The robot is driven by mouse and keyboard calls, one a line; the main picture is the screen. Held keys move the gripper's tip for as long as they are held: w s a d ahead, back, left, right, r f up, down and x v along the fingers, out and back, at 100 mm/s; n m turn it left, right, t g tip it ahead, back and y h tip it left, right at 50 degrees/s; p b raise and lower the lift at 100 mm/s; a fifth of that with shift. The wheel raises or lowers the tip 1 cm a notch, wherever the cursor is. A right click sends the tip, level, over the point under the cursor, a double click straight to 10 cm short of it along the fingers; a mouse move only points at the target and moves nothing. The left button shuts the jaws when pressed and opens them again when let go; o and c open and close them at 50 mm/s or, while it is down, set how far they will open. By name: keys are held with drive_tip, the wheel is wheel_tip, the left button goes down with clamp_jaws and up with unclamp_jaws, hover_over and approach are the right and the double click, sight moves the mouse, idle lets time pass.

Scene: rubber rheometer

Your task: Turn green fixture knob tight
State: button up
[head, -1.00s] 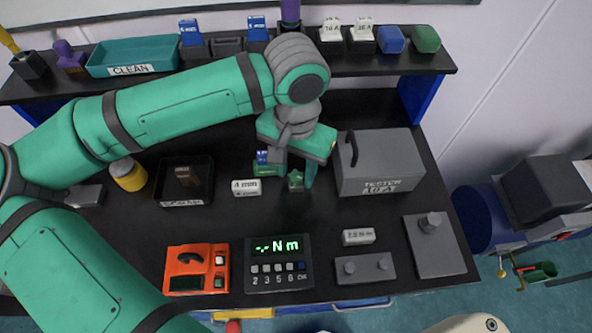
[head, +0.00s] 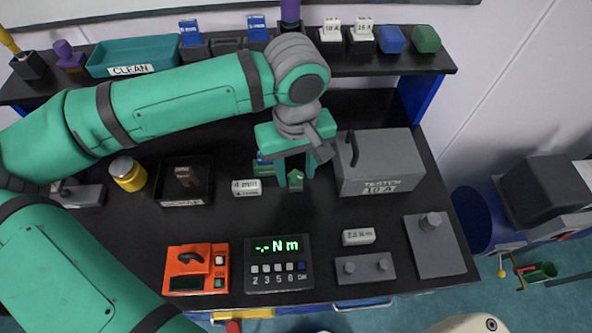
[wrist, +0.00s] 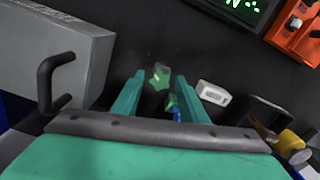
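The green fixture knob (head: 296,179) is small and star-like, sitting on a small grey base on the dark bench, left of the grey tester box. It also shows in the wrist view (wrist: 158,80). My gripper (head: 297,172) points down over it, with its two green fingers apart on either side of the knob. In the wrist view my gripper (wrist: 161,82) is open, with the knob between the fingertips. I see no clear contact, and part of the knob's base is hidden. A green piece with a blue part (head: 263,166) stands just left of the fingers.
The grey tester box (head: 380,178) with a handle stands close on the right. A white 4 mm block (head: 246,188) lies to the left. The torque display (head: 278,275), an orange device (head: 197,270) and a white block (head: 358,237) lie nearer the front.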

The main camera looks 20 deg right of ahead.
drive_tip(key=n, duration=0.4)
drive_tip(key=shift+n, duration=0.3)
drive_tip(key=n, duration=0.4)
drive_tip(key=shift+n, duration=0.3)
drive_tip(key=c, duration=0.9)
drive_tip(key=m, duration=0.4)
drive_tip(key=shift+m, duration=0.3)
